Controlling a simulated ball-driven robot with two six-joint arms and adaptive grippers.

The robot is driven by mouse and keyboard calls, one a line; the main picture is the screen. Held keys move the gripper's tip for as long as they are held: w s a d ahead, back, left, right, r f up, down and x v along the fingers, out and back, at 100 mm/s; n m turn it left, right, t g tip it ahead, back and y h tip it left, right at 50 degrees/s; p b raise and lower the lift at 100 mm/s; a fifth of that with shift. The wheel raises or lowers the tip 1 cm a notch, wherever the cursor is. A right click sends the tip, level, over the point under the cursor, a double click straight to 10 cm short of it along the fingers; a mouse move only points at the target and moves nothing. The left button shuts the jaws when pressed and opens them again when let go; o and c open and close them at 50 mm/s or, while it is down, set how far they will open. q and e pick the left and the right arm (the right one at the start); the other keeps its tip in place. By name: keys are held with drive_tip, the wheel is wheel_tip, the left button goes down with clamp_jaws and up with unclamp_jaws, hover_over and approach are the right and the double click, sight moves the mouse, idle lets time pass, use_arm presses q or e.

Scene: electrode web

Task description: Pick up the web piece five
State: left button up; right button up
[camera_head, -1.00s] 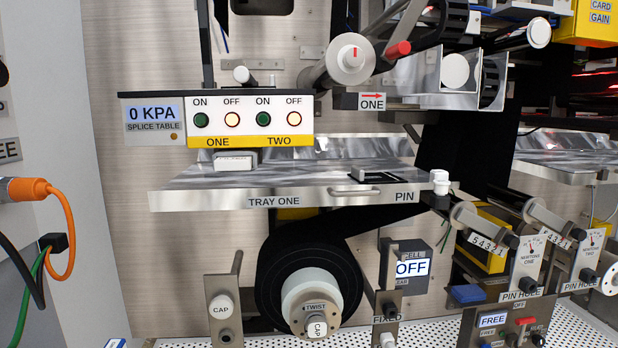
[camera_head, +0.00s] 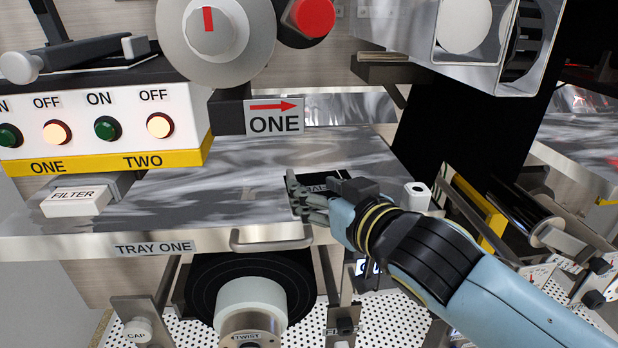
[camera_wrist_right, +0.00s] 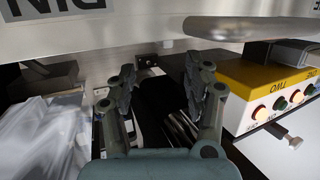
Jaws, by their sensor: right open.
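A flat black piece (camera_head: 325,178) with partly covered white lettering lies on the bright metal table top above the TRAY ONE edge (camera_head: 80,246). I cannot read a number five on it, so I cannot tell whether it is the web piece. My right gripper (camera_head: 298,196) is open over the left part of this black piece, and its fingers and wrist hide some of it. In the right wrist view the open fingers (camera_wrist_right: 159,75) stand on either side of a dark strip (camera_wrist_right: 160,105). Contact cannot be told. My left gripper is not in view.
A dial (camera_head: 215,35) and the ONE arrow sign (camera_head: 274,117) hang above the table. The button panel (camera_head: 85,118) and FILTER block (camera_head: 73,200) stand at left. A handle (camera_head: 270,240) sticks out in front. A black roll (camera_head: 205,285) is below.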

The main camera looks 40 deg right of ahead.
sight(323, 182)
drive_tip(key=shift+w+d, duration=0.15)
drive_tip(key=shift+w, duration=0.4)
drive_tip(key=shift+x, duration=0.8)
drive_tip(key=w, duration=0.1)
drive_tip(key=w+f+p, duration=0.2)
drive_tip(key=w, duration=0.1)
drive_tip(key=shift+w, duration=0.1)
drive_tip(key=shift+w+d+f, duration=0.1)
drive_tip(key=shift+w+d, duration=0.05)
drive_tip(key=shift+w, duration=0.15)
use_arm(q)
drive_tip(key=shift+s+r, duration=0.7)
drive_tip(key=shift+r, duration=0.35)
use_arm(e)
drive_tip(key=shift+s, duration=0.1)
clamp_jaws()
